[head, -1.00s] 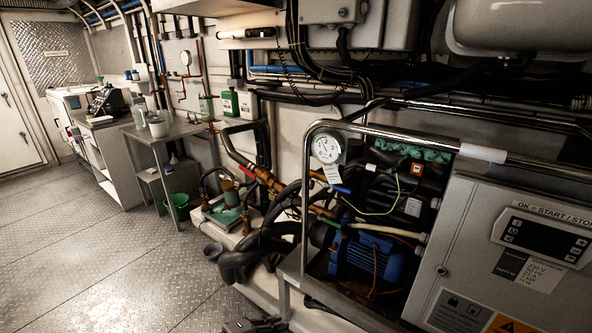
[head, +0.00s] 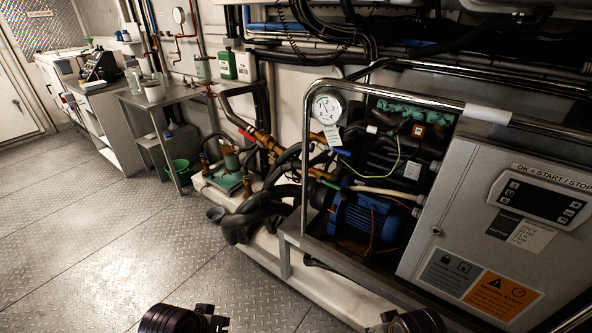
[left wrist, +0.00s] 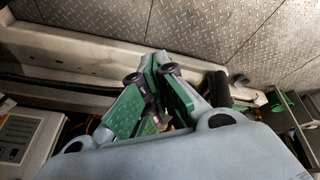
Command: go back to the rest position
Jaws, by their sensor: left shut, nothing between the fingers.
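My left gripper (left wrist: 154,72) shows in the left wrist view, its green-padded fingers together and nothing held between them. Its fingers point at the pale base rail and the tread-plate floor, apart from anything I can make out. In the head view two dark round parts of my own arms show at the bottom edge. No fingers show there, and my right gripper is not in view.
The chiller frame (head: 309,165) with its steel rail, blue motor (head: 366,222) and control box (head: 500,215) stands at the right. Black hoses (head: 262,212) bulge out at its left. A steel table (head: 165,103) stands further back. The tread-plate floor (head: 110,240) at left is clear.

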